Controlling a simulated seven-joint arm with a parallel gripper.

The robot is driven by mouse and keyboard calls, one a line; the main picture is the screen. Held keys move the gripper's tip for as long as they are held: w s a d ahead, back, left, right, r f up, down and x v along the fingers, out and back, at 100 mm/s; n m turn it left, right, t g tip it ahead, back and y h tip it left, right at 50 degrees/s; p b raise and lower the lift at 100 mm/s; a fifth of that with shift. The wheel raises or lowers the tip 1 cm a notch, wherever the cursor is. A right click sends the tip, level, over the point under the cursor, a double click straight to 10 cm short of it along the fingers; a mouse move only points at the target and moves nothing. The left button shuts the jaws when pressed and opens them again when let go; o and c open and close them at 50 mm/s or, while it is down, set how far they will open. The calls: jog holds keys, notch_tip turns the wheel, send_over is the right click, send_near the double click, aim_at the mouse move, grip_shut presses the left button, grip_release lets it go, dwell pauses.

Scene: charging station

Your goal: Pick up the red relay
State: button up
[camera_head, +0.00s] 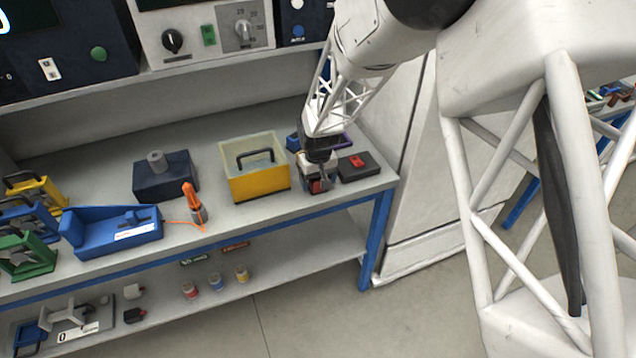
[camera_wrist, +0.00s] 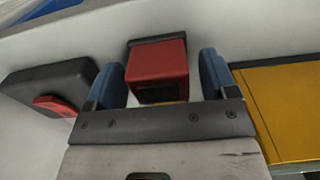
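The red relay (camera_wrist: 157,70), a red block with a dark part along its far side, shows in the wrist view between the two blue fingertips of my gripper (camera_wrist: 162,80). A gap shows between it and the right finger; the left finger is close beside it. My gripper looks open around the relay, not clamped on it. In the head view my gripper (camera_head: 318,172) points down near the bench's front right end. Only a bit of the red relay (camera_head: 318,186) shows there; the gripper hides the rest.
A black box with a red part on top (camera_head: 359,167) stands close to the right of my gripper. A yellow bin (camera_head: 260,184) stands close to the left. The bench's front edge is near. A dark blue block (camera_head: 166,180) and an orange-tipped tool (camera_head: 193,203) stand further left.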

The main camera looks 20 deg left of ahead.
jog(key=c, duration=0.9)
jog(key=shift+r, duration=0.15)
jog(key=shift+r, duration=0.85)
jog(key=shift+s+d+r, duration=0.15)
jog(key=shift+s+r, duration=0.05)
jog(key=shift+r, duration=0.65)
jog(key=s+d, duration=0.3)
jog(key=s, duration=0.1)
jog(key=s+d+r, duration=0.1)
jog(key=s+d, duration=0.2)
jog(key=s, duration=0.1)
jog(key=s+d, duration=0.3)
jog(key=s, duration=0.1)
jog(key=shift+s+d+r, duration=0.1)
jog(key=shift+d+r, duration=0.05)
jog(key=shift+d, duration=0.1)
jog(key=shift+r, duration=0.15)
jog(key=shift+r, duration=0.65)
